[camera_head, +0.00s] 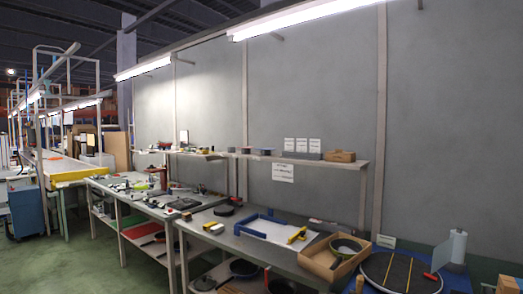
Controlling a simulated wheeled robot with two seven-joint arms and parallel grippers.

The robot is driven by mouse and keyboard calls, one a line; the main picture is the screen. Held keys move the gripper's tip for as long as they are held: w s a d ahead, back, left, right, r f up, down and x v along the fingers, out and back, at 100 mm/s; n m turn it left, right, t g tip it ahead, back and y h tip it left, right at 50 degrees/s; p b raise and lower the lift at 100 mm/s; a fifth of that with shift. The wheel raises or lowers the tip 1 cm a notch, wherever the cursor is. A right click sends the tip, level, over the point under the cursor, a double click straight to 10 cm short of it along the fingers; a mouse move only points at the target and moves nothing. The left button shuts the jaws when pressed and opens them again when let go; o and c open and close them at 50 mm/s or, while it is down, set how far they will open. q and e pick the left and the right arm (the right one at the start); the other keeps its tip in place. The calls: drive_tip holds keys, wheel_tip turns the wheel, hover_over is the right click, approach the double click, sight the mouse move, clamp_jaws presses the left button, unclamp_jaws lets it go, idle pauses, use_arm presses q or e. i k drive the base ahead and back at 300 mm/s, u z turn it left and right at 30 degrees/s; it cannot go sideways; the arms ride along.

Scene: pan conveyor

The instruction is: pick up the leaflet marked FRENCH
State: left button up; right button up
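No leaflet can be read as marked FRENCH; the print is too small at this distance. Three small white papers stand upright side by side at the wall shelf: the left paper (289,144), the middle paper (301,144) and the right paper (315,145). A larger white sheet with dark print (283,172) hangs below the shelf. A small white card (386,241) is at the back of the bench on the right. Neither of my grippers is in view.
A long workbench (262,254) runs along the grey wall. The green floor (90,262) at left is clear.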

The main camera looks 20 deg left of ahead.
sight(315, 144)
drive_tip(key=u, duration=0.3)
drive_tip(key=i, duration=1.45)
drive_tip(key=z, duration=1.05)
